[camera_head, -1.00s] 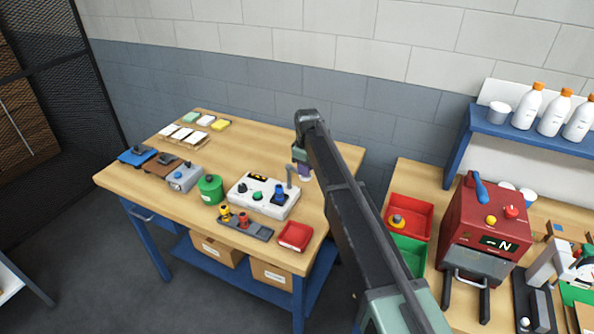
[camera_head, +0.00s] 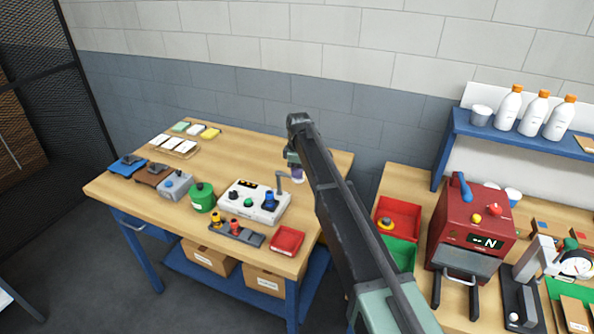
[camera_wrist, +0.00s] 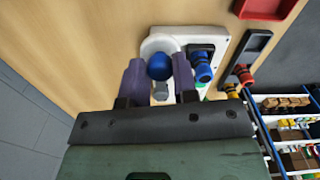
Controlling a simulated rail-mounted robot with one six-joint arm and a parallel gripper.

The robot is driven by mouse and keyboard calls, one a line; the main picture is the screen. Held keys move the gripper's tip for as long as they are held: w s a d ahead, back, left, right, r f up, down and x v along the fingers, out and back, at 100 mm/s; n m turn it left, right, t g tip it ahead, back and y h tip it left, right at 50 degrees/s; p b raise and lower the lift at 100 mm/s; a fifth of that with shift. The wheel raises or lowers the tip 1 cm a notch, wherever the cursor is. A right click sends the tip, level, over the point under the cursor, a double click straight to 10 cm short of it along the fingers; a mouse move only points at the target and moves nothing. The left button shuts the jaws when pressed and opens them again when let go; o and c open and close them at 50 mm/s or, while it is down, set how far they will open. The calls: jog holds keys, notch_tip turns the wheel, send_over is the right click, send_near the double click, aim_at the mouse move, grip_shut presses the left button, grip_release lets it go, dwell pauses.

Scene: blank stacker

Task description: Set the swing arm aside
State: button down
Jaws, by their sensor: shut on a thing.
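A white control box (camera_head: 240,208) sits on the left wooden table. A grey swing arm (camera_head: 283,182) rises at its right end, and my gripper (camera_head: 297,172) is beside it, toward the back wall. In the wrist view my gripper's purple fingers (camera_wrist: 158,80) stand on both sides of a blue round knob (camera_wrist: 159,66), shut on it. The knob appears to be the swing arm's end; a grey post (camera_wrist: 160,91) shows below it. A blue part (camera_head: 270,200) stands on the box, with a blue ribbed part in the wrist view (camera_wrist: 202,66).
In front of the box are a grey tray (camera_head: 245,240) with yellow and red parts and a red bin (camera_head: 286,241). A red machine (camera_head: 465,230) stands on the right bench. Bare tabletop lies behind the box.

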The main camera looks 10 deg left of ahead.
jog(key=c, duration=0.9)
grip_release()
notch_tip(320, 180, up, 11)
jog(key=p, duration=1.1)
jog(key=shift+s+d+f+m+b, duration=1.95)
jog(key=shift+s+d+m, duration=0.9)
jog(key=shift+s+d, duration=2.6)
jog(key=shift+s+d+f+m+b, duration=2.35)
jog(key=shift+s+d, duration=1.8)
jog(key=shift+s, duration=2.55)
jog(key=shift+s+d+f+m+b, duration=1.5)
jog(key=shift+s+d+m, duration=1.8)
jog(key=shift+s+d, duration=2.15)
